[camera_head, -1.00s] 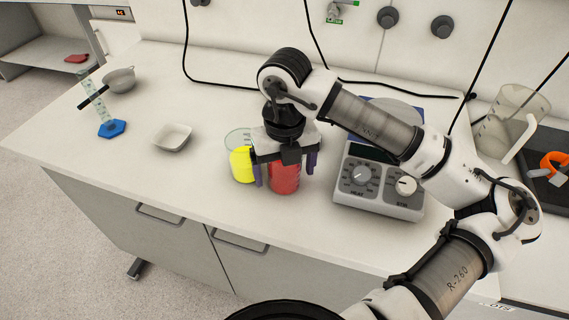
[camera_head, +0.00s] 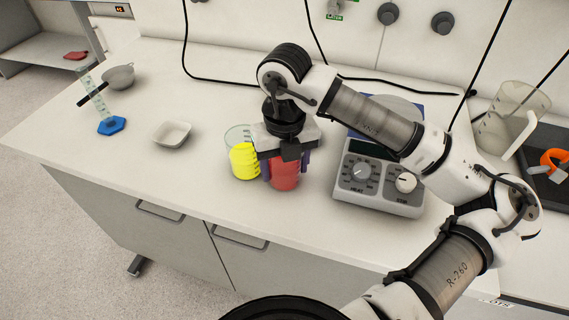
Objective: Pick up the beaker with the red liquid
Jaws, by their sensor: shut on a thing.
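The beaker with the red liquid (camera_head: 285,177) stands near the front edge of the white bench, and it seems to rest on the surface. My gripper (camera_head: 286,166) points down over it, with its dark purple fingers closed against the beaker's left and right sides. The gripper body hides the beaker's top. A clear beaker with yellow liquid (camera_head: 243,161) stands just left of it, close to the left finger.
A hotplate stirrer (camera_head: 379,184) stands close on the right. A small white dish (camera_head: 172,135), a blue-based cylinder (camera_head: 111,126) and a grey bowl (camera_head: 119,77) are at left. A large clear jug (camera_head: 511,112) is at far right. The front left bench is clear.

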